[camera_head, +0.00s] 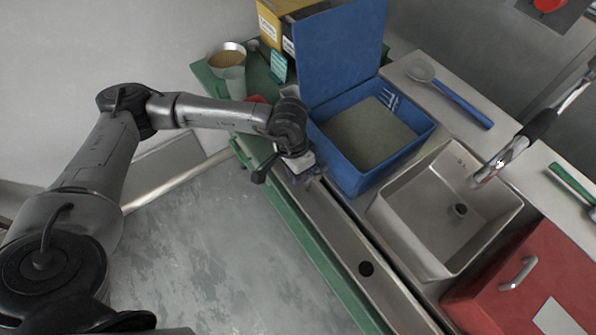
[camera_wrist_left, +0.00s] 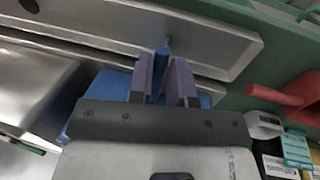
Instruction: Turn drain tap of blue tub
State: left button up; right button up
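The blue tub (camera_head: 355,172) stands on the counter left of the sink, its lid raised, with a grey-green fill inside. A narrow blue piece, seemingly its drain tap (camera_wrist_left: 162,58), sticks up between the two fingers of my left gripper (camera_wrist_left: 163,75) in the left wrist view. In the head view my left gripper (camera_head: 306,174) is low at the tub's front left side, over the metal trough, and the wrist hides the tap. The fingers are close together around the tap; I cannot tell whether they press on it. My right gripper is not in view.
The metal trough (camera_head: 340,237) with a drain hole runs along the counter front. The sink (camera_head: 425,215) and a red box (camera_head: 535,270) are to the right. A ladle (camera_head: 455,98) lies behind. A red handle (camera_wrist_left: 275,95) shows near the gripper in the wrist view.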

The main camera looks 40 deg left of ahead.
pick_arm(q)
jog(key=o, duration=0.4)
jog(key=shift+c, duration=0.2)
notch_tip(320, 180, up, 14)
jog(key=a+p, duration=0.1)
jog(key=a, duration=0.1)
jog(key=shift+w+a+f, duration=0.25)
jog(key=shift+w+a, duration=0.05)
dwell(0.4)
